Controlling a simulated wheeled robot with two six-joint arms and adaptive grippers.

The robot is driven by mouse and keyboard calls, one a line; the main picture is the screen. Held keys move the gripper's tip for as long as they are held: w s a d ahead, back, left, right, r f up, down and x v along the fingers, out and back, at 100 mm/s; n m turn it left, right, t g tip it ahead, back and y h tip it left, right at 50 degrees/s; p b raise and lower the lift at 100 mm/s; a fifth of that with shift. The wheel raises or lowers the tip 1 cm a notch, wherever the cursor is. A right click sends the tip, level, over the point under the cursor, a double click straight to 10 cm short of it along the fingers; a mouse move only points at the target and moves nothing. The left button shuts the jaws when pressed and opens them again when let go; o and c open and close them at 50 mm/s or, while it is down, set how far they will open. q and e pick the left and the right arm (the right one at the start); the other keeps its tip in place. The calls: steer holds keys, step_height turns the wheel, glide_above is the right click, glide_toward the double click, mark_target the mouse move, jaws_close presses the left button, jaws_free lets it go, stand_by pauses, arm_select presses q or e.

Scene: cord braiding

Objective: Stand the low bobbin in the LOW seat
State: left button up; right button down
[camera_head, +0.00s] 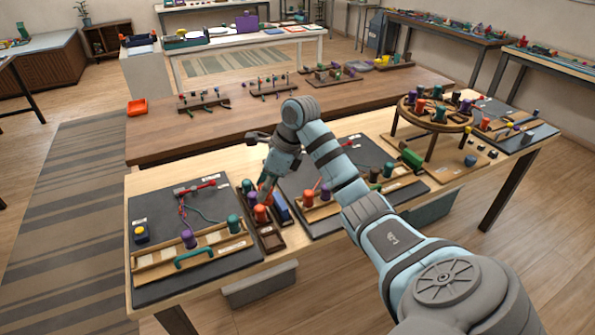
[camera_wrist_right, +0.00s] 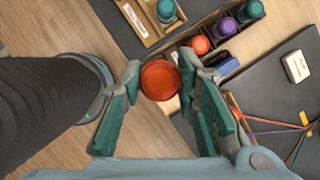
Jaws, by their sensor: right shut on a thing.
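My right gripper (camera_head: 267,188) is shut on an orange bobbin, which shows between the fingers in the wrist view (camera_wrist_right: 160,80). It is above the dark bobbin tray, which holds another orange bobbin (camera_head: 260,213), also in the wrist view (camera_wrist_right: 201,45). On the left board, a wooden rack (camera_head: 160,262) holds a purple bobbin (camera_head: 189,239) and a teal bobbin (camera_head: 234,223), with a gap between them. The rack's labels are too small to read, so I cannot tell which seat is LOW. My left gripper is not in view.
The right board (camera_head: 368,158) and a round stand (camera_head: 438,125) lie to the right.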

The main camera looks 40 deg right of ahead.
arm_select(q)
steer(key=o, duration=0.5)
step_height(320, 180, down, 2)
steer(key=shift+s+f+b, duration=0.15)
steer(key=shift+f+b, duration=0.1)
steer(key=shift+b, duration=0.5)
arm_select(e)
steer(key=f+m+b, duration=0.1)
steer(key=f+b, duration=0.1)
steer(key=f, duration=0.5)
steer(key=f+m+b, duration=0.1)
steer(key=f+b, duration=0.1)
steer(key=f, duration=0.4)
steer(key=shift+s+d+f+h, duration=0.15)
steer(key=shift+s+f+h, duration=0.05)
steer(key=shift+f+h, duration=0.15)
steer(key=shift+f+b, duration=0.35)
steer(key=shift+f, duration=0.2)
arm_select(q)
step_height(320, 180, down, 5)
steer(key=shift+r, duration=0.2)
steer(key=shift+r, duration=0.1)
arm_select(e)
steer(key=shift+t, duration=0.3)
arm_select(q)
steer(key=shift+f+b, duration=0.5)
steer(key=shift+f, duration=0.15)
arm_select(e)
steer(key=shift+f, duration=0.75)
